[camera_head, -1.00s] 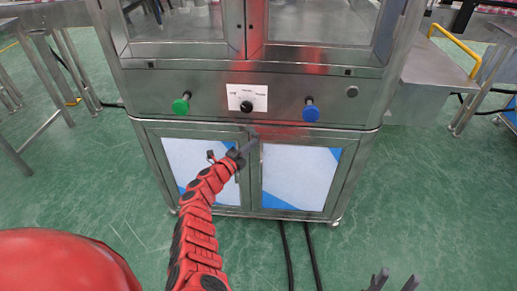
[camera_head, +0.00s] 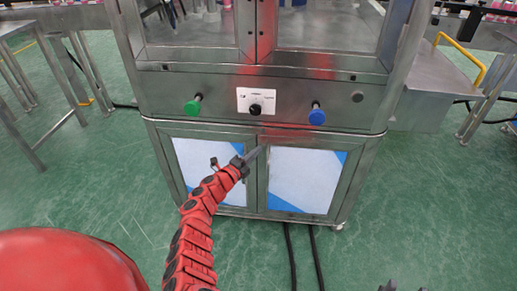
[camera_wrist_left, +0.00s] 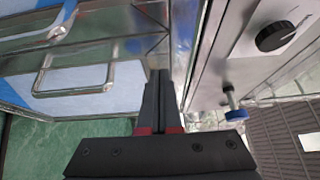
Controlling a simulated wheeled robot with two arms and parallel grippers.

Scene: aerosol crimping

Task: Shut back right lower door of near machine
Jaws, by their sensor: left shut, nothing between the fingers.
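The near machine (camera_head: 340,100) stands in front of me with two lower doors side by side. The left lower door (camera_head: 210,170) and right lower door (camera_head: 303,180) have metal frames and white-and-blue panels. Both look flush or nearly so; a small gap cannot be told. My left gripper (camera_head: 256,153) is shut and empty, its tips at the upper part of the seam between the doors; contact cannot be told. In the left wrist view the shut fingers (camera_wrist_left: 158,100) point along the machine front, beside a looped door handle (camera_wrist_left: 74,78). My right gripper (camera_head: 404,287) barely shows at the bottom edge, fingertips apart.
Above the doors are a green button (camera_head: 193,106), a black knob (camera_head: 255,109) and a blue button (camera_head: 317,115). Dark cables (camera_head: 290,245) run on the floor below. Metal tables stand at left and right.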

